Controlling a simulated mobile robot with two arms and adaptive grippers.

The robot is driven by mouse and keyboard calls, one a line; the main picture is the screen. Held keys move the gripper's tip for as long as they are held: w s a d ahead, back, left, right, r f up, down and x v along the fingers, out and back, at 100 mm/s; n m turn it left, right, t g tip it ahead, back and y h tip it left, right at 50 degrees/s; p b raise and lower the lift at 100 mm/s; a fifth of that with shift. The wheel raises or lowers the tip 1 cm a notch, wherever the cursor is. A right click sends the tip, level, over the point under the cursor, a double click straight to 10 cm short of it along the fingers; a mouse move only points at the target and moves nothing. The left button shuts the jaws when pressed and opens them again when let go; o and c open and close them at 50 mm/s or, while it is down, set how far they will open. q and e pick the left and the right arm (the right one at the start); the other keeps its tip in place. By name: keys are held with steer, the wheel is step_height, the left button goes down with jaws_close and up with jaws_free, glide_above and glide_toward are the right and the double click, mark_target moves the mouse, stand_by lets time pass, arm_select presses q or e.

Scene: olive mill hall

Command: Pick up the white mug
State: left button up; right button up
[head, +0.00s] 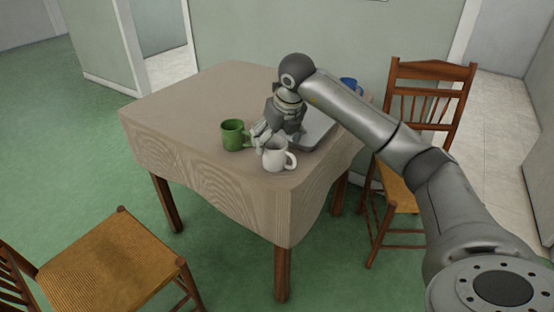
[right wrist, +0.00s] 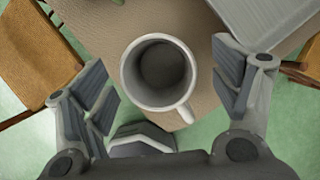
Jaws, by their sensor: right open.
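The white mug (head: 274,158) stands upright near the front corner of the table (head: 190,110), its handle to the right. In the right wrist view the mug (right wrist: 133,73) is seen from above, with its open mouth up, dark inside, and its handle to the lower right. My right gripper (head: 264,138) is just behind and above the mug in the head view. In the right wrist view its open fingers (right wrist: 166,88) are on either side of the mug, with gaps at both sides. It holds nothing. My left gripper is not in view.
A green mug (head: 232,136) stands close by, left of the white one. A flat grey tray-like thing (head: 320,131) lies behind right, partly hidden by my arm. A blue object (head: 349,83) is at the back. Chairs stand at front left (head: 110,265) and right (head: 432,75). The table's left side is clear.

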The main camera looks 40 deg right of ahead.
steer(key=x, duration=0.5)
steer(key=shift+s+a+f+b, duration=0.2)
steer(key=shift+s+f+b, duration=0.1)
steer(key=shift+s, duration=0.05)
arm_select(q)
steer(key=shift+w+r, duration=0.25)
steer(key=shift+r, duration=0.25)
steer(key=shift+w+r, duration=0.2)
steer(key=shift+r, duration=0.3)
arm_select(e)
steer(key=shift+r, duration=0.1)
steer(key=c, duration=1.2)
